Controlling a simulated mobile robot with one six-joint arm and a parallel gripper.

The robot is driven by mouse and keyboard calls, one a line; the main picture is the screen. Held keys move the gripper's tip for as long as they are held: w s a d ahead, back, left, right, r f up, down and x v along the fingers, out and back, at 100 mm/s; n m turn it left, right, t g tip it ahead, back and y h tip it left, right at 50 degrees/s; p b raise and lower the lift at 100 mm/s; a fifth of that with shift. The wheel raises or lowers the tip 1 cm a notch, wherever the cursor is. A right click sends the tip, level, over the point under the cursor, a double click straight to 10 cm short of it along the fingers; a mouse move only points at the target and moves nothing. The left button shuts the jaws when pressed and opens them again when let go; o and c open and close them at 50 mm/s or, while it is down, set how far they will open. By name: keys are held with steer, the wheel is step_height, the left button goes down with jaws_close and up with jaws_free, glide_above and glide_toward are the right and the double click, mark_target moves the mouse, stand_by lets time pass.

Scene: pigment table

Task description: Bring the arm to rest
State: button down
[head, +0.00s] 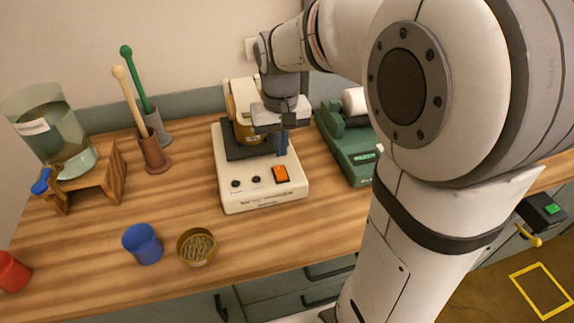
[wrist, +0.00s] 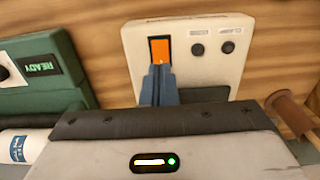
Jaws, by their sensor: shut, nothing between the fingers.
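My gripper (head: 281,143) is above the cream machine in the head view, with its blue fingers pointing down just behind the orange switch. In the wrist view my gripper (wrist: 160,70) shows its blue fingers together and empty, with the tips at the lower edge of the orange switch (wrist: 159,50). Whether they touch the switch I cannot tell. The cream machine (head: 262,202) has two dark knobs beside the switch and a brass container (head: 250,134) on its dark platform. My arm partly hides the machine's back.
A green device (head: 352,155) with a READY display stands right of the machine. A blue cup (head: 142,244), a brass sieve (head: 197,247) and a red cup (head: 12,271) stand along the front. A glass tank (head: 47,130) on a wooden stand and two holders with pestle-like tools are at left.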

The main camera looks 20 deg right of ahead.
stand_by(0.3)
steer(key=shift+s, duration=0.15)
steer(key=s+d+f+t, duration=0.1)
steer(key=s+d+t, duration=0.1)
steer(key=s, duration=1.1)
steer(key=shift+s+f+t, duration=0.15)
steer(key=shift+s+t, duration=0.15)
steer(key=shift+s, duration=0.05)
